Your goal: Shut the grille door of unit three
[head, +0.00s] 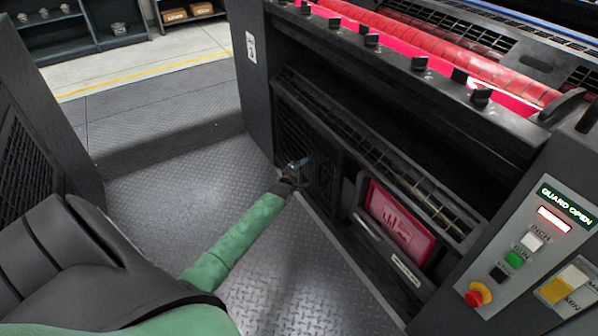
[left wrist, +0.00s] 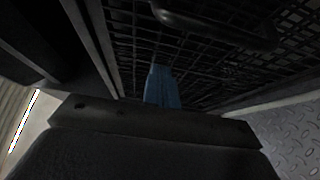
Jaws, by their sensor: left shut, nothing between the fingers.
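Unit three carries a white plate with a 3 (head: 250,47) on its dark end post. Its black grille door (head: 291,126) shows low in the front, at the left part of the opening. To its right the opening is uncovered and a pink-red panel (head: 398,217) shows. My left gripper (head: 299,167) is shut and empty, close in front of the grille; I cannot tell whether it touches. In the left wrist view the blue fingers (left wrist: 162,87) point at the mesh, below a dark bar handle (left wrist: 215,24). My right gripper is out of view.
A control panel (head: 518,262) with a lit GUARD OPEN sign (head: 566,207) stands at the right. Pink-red rollers (head: 455,68) lie on top of the unit. Another dark unit with a grille (head: 22,160) stands at the left. Tread-plate floor (head: 165,190) between them is clear.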

